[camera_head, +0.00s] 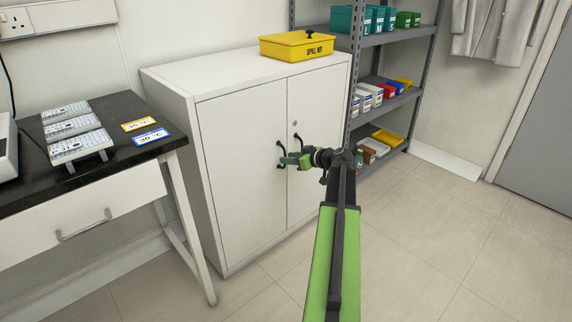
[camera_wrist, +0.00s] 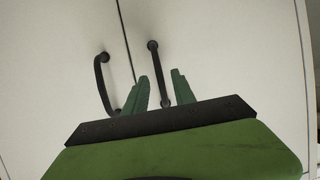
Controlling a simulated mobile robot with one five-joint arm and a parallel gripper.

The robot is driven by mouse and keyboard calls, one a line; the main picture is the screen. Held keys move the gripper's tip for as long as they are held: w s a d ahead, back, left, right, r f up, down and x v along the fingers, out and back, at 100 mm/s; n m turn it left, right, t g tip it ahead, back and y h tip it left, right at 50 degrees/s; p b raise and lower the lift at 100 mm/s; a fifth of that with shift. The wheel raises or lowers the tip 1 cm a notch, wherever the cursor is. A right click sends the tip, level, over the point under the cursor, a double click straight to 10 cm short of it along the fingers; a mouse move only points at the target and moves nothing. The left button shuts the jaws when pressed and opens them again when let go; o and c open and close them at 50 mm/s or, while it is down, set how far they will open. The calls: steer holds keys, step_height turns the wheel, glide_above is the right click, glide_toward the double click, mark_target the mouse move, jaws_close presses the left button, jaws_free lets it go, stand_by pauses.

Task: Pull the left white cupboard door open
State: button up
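The white cupboard's left door (camera_head: 243,160) is shut, flush with the right door (camera_head: 318,110). Each door has a dark bar handle beside the centre seam. In the wrist view, my green fingers (camera_wrist: 160,75) are spread apart. The other handle (camera_wrist: 101,82) is outside the fingers, to the left.
A yellow spill-kit box (camera_head: 297,46) sits on the cupboard. A black-topped bench (camera_head: 110,165) with several racks stands to the left, close to the cupboard. A grey shelf unit (camera_head: 385,38) stands to the right. Floor (camera_head: 430,240) in front is clear.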

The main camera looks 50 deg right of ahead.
steer(key=shift+b+x, duration=0.3)
steer(key=shift+x, duration=1.1)
jaws_close()
stand_by(0.4)
